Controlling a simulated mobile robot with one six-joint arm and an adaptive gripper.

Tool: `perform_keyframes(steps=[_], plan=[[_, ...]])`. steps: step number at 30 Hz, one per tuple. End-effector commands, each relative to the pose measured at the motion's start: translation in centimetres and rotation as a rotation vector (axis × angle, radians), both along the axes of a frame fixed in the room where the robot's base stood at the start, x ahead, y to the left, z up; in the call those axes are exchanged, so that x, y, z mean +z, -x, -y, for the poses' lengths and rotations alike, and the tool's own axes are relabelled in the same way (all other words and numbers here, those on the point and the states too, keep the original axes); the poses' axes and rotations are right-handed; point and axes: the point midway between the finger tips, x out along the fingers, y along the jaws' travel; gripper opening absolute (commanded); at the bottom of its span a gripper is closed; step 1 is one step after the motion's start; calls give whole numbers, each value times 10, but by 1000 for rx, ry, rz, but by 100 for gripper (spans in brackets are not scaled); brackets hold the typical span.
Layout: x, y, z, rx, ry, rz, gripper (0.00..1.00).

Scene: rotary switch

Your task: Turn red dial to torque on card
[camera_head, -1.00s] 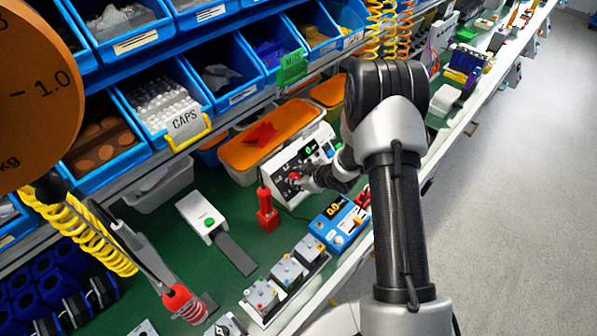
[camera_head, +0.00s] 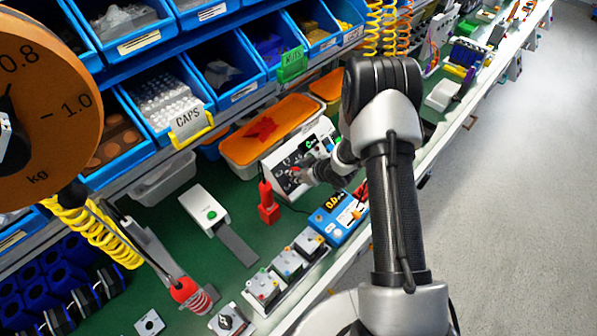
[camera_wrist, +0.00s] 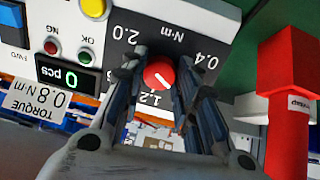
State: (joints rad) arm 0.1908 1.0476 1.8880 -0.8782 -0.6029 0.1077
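The red dial (camera_wrist: 159,73) with a white pointer line sits on the dark scale of a white control box (camera_head: 284,155). Scale labels 2.0, 0.4 and 1.2 show upside down around it in the wrist view; some of the scale is hidden by my fingers. The white card (camera_wrist: 38,98) reads TORQUE 0.8 N·m, upside down, at the left. My gripper (camera_wrist: 160,72) has one finger on each side of the dial. The fingers look spread wider than the dial; contact is not clear. In the head view, my gripper (camera_head: 304,173) is at the box face.
A red post-like tool (camera_wrist: 288,110) stands close on the right in the wrist view. A counter display (camera_wrist: 68,77) and buttons lie beside the scale. A blue meter (camera_head: 338,218) and a grey switch row (camera_head: 290,264) sit in front of the box. Blue bins (camera_head: 225,72) hang above.

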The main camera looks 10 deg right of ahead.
Motion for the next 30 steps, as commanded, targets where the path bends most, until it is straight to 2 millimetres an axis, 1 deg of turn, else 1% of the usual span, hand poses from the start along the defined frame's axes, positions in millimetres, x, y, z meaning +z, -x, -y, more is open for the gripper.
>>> perform_keyframes(steps=[1,9,20,23,26,30], plan=[[-2,1,-1,2,0,-4,32],[-1,1,-1,2,1,-2,49],[2,2,1,0,1,-1,49],[11,8,5,-1,1,0,49],[25,20,12,-3,1,-1,49],[48,39,22,-3,1,1,49]])
